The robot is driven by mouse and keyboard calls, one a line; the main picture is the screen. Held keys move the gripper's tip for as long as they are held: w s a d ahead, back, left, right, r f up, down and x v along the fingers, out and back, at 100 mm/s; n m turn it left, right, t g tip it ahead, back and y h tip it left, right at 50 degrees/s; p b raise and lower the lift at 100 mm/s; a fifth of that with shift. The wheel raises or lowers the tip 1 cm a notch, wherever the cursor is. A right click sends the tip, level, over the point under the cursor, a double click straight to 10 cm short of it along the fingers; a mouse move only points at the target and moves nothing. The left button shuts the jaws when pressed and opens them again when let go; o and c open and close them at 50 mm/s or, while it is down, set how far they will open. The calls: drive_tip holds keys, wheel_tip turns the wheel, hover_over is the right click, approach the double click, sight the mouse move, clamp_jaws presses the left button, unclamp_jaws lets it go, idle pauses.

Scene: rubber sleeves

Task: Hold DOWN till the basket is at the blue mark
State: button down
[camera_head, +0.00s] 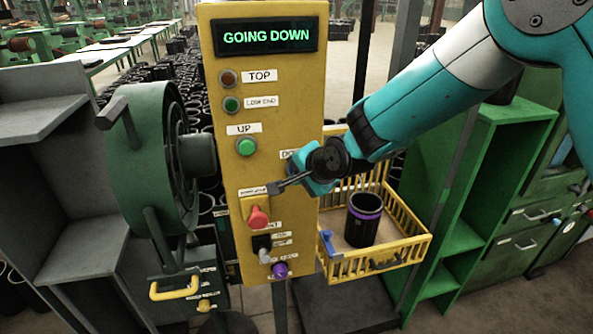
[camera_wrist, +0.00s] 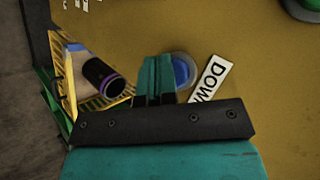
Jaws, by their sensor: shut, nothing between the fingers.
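The yellow control panel (camera_head: 225,130) has a lit display (camera_head: 264,37) reading GOING DOWN. My gripper (camera_head: 303,178) is shut and empty at the panel's right edge, beside the partly hidden DOWN label (camera_head: 288,155). In the wrist view, my gripper's closed tips (camera_wrist: 158,62) lie against or just over the edge of the blue button (camera_wrist: 183,70) next to the DOWN label (camera_wrist: 212,78). The yellow wire basket (camera_head: 408,251) hangs right of the panel, holding a black sleeve (camera_head: 362,225) with a purple band. A blue piece (camera_head: 327,243) shows at the basket's left edge; I cannot tell whether it is the mark.
The panel also carries a green UP button (camera_head: 246,147), a red knob (camera_head: 258,217) and a purple knob (camera_head: 280,270). A green wheel-shaped machine (camera_head: 150,160) stands close on the left. Green shelving (camera_head: 465,190) stands on the right.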

drive_tip(key=shift+s, duration=0.1)
drive_tip(key=shift+s+d, duration=0.2)
drive_tip(key=shift+s, duration=0.45)
drive_tip(key=s+b, duration=0.1)
drive_tip(key=s, duration=0.1)
drive_tip(key=s+d, duration=0.1)
drive_tip(key=s, duration=0.1)
drive_tip(key=shift+s+d+b, duration=0.2)
drive_tip(key=shift+s+b, duration=0.15)
drive_tip(key=shift+s, duration=0.05)
drive_tip(key=s+d+r+n+g+b, duration=0.1)
drive_tip(key=s+d+n+g, duration=0.1)
drive_tip(key=s+d+n, duration=0.3)
drive_tip(key=s+d+r+n+g+h+b, duration=0.1)
drive_tip(key=s+d+r+n+g+b, duration=0.1)
drive_tip(key=s, duration=1)
drive_tip(key=s+d+r+n+g+h+b, duration=0.1)
drive_tip(key=s+d+n+g, duration=0.2)
drive_tip(key=s+d+n, duration=0.4)
drive_tip(key=shift+s+d+r+n+g, duration=0.3)
drive_tip(key=shift+s+d+r+n, duration=0.15)
drive_tip(key=shift+s, duration=0.55)
